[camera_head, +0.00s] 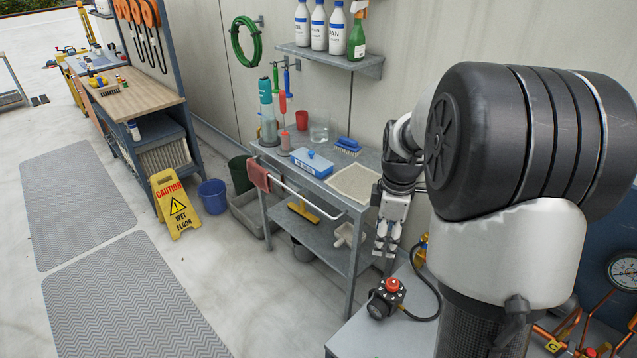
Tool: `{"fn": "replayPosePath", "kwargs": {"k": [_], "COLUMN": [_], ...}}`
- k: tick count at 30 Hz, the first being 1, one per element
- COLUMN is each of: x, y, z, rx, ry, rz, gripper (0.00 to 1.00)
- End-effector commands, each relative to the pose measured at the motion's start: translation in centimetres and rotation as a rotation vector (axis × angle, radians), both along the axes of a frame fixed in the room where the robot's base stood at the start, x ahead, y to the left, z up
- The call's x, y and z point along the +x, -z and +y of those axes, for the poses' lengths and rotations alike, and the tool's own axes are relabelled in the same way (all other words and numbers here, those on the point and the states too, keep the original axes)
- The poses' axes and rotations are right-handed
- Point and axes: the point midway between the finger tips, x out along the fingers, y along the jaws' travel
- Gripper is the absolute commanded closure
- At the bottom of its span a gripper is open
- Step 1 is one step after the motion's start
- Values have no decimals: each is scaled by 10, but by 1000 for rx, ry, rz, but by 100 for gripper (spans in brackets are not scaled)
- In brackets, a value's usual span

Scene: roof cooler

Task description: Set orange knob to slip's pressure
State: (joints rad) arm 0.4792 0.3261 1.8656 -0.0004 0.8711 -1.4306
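A small black device with a red-orange knob (392,285) on top sits on a grey surface (352,335) at the lower middle. A dark round face, too small to read, shows on its front. A black hose or cable runs from it to the right. My gripper (386,250) points down, a little above and behind the knob in the picture, apart from it. Its two pale fingers look apart, with nothing between them. A round pressure gauge (623,271) shows at the right edge; its reading is too small to tell. I see no slip.
My arm hides much of the right side. Copper pipes (570,325) run at the lower right. A grey metal table (335,200) with a blue box (311,162) and a brush (348,145) stands behind the gripper. A yellow caution sign (175,204) stands on the floor at left.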

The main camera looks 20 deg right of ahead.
Motion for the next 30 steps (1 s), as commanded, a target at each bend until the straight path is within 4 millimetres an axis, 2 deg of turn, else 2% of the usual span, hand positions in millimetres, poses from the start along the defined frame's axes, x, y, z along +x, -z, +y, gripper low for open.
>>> {"fn": "replayPosePath", "kwargs": {"k": [1,3,6,9,14,17,30], "x": [2,5,7,7,7,7,6], "y": [7,20,34,43,60,77,173], "z": [-17,-35,-53,-62,-64,-64,-63], "rx": [8,15,24,29,32,32,33], "ry": [-41,-106,-174,-213,-229,-228,-227], "rz": [26,46,63,72,76,77,77], "gripper": [47,47,47,47,47,47,47]}}
